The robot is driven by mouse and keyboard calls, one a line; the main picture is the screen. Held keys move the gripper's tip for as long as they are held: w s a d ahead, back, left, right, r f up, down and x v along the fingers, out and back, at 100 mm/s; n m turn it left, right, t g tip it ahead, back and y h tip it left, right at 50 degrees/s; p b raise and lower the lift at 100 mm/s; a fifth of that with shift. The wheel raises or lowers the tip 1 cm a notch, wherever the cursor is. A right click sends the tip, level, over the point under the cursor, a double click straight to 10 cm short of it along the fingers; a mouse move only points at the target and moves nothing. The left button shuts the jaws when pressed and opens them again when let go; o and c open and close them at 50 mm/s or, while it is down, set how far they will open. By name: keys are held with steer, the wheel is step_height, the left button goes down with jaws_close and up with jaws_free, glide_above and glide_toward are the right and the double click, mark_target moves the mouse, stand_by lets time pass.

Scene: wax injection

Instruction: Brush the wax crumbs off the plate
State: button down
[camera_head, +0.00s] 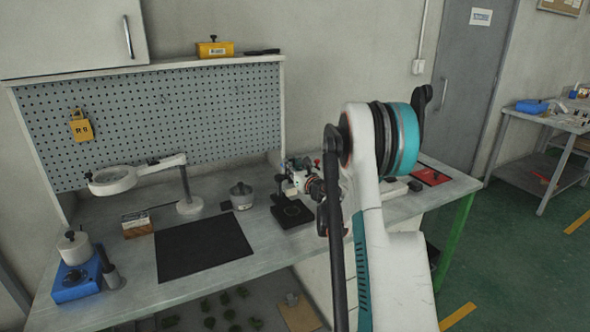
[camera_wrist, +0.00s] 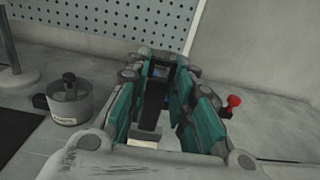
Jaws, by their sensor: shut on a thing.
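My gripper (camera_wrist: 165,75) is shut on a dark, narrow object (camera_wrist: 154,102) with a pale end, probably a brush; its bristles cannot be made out. In the head view my gripper (camera_head: 308,184) is at the small stand near the back of the bench, partly hidden by my arm. Below it is a black square plate (camera_head: 294,213), the stand's base. The gripper hides most of the stand in the wrist view. I cannot make out wax crumbs on the plate, nor whether the held object touches it.
A lidded metal pot (camera_head: 242,196) stands left of the plate, also in the wrist view (camera_wrist: 70,104). A black mat (camera_head: 202,247), magnifier lamp (camera_head: 113,181), small box (camera_head: 137,224) and blue wax pot (camera_head: 77,281) are farther left. A red tray (camera_head: 431,175) lies right.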

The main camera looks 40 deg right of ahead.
step_height(320, 180, up, 4)
steer(key=shift+p, duration=0.9)
steer(key=shift+a, duration=0.1)
